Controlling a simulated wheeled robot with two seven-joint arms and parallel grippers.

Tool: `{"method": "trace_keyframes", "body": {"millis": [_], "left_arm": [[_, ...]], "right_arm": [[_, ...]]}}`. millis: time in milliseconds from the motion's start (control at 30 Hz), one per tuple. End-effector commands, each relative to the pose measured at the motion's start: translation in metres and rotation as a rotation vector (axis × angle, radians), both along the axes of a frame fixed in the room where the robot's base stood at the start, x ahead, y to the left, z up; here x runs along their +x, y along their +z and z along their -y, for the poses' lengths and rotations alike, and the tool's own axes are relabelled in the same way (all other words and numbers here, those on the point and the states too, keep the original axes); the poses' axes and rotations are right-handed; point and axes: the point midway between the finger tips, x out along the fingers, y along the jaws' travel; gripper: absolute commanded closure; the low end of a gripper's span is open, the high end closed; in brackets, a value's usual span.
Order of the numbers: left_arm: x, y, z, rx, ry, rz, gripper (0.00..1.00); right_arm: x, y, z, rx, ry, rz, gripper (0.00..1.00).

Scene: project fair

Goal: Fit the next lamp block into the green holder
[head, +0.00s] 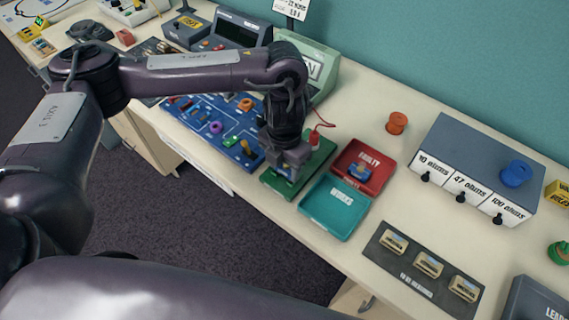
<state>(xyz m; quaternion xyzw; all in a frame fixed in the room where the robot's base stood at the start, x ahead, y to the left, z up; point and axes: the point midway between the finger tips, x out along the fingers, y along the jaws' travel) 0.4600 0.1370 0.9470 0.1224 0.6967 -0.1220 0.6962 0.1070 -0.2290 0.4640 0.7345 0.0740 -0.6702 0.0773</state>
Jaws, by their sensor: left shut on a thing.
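The green holder (272,183) is a flat green board near the table's front edge, between the blue circuit board and the trays. My left gripper (288,170) reaches down over it from above, shut on a small piece that I take to be the lamp block. The gripper hides most of that piece and the middle of the holder, so I cannot tell whether the block is seated. A red part with a red wire (314,137) stands at the holder's far end. My right gripper is not in view.
A blue circuit board (196,117) lies left of the holder. A red tray (376,158) with a blue piece and a teal tray (322,213) lie right. Further right are a dark mat (395,267) with three beige blocks and a grey resistor box (470,150).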

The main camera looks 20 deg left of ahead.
Motion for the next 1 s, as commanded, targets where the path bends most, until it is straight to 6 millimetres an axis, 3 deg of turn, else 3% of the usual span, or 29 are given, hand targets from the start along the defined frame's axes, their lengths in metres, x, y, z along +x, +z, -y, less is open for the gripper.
{"method": "trace_keyframes", "body": {"millis": [600, 633, 800, 1000], "left_arm": [[0.0000, -0.0080, 0.0002, 0.000, 0.000, 0.000, 0.74], [0.0001, -0.0075, 0.0001, 0.000, 0.000, 0.000, 0.49], [0.0001, -0.0074, 0.0001, 0.000, 0.000, 0.000, 0.27], [0.0001, -0.0073, 0.0001, 0.000, 0.000, 0.000, 0.26]], "right_arm": [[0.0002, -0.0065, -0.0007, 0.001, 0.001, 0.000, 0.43], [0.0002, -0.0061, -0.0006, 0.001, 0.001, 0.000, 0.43], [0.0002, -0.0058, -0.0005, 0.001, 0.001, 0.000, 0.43], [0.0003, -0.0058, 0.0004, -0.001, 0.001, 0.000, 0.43]]}}
